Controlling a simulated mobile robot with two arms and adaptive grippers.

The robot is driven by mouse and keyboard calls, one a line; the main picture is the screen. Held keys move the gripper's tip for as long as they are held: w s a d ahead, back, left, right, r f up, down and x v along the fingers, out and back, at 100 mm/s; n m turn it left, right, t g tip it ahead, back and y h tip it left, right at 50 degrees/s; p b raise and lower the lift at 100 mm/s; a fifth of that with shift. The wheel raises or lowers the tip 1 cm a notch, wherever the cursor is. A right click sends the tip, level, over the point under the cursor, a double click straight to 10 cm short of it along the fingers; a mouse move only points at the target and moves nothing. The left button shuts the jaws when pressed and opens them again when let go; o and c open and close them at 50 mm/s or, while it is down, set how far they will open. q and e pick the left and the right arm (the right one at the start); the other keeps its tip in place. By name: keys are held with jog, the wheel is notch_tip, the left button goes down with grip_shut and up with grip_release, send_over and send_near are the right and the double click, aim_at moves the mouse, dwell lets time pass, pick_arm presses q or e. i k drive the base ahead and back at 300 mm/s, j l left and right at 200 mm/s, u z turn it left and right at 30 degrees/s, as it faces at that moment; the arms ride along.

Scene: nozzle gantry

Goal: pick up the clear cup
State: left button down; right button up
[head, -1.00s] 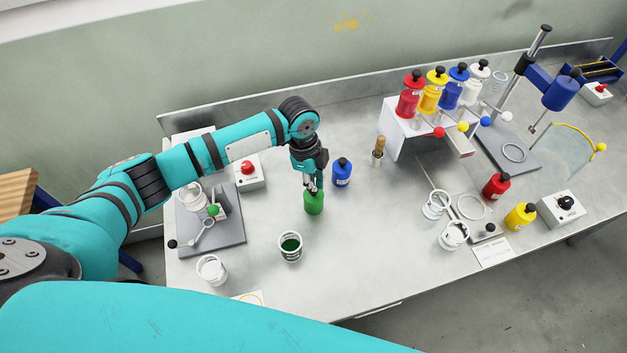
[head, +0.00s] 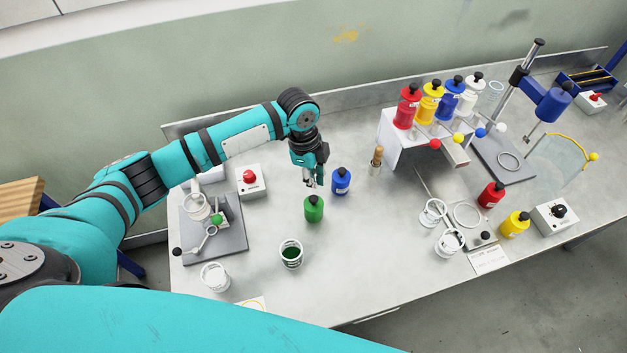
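Several clear cups stand on the steel bench; I cannot tell which one the task means. One clear cup (head: 291,254) holds dark green liquid, near the front middle. Another clear cup (head: 215,277) stands to its left, in front of the grey plate. Two more, a clear cup (head: 433,213) and a whitish clear cup (head: 449,242), stand right of centre. My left gripper (head: 314,184) hangs just above and behind the green bottle (head: 314,209), empty, its small fingers looking apart. The bottle stands upright, clear of the fingers. My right gripper is not in view.
A blue bottle (head: 341,181) stands close right of my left gripper. A grey plate (head: 229,245) with a stand and a red-button box (head: 251,181) are at left. A white rack (head: 394,143) holds several bottles at back right. The front middle is mostly clear.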

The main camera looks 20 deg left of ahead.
aim_at(291, 251)
jog(key=k, duration=1.5)
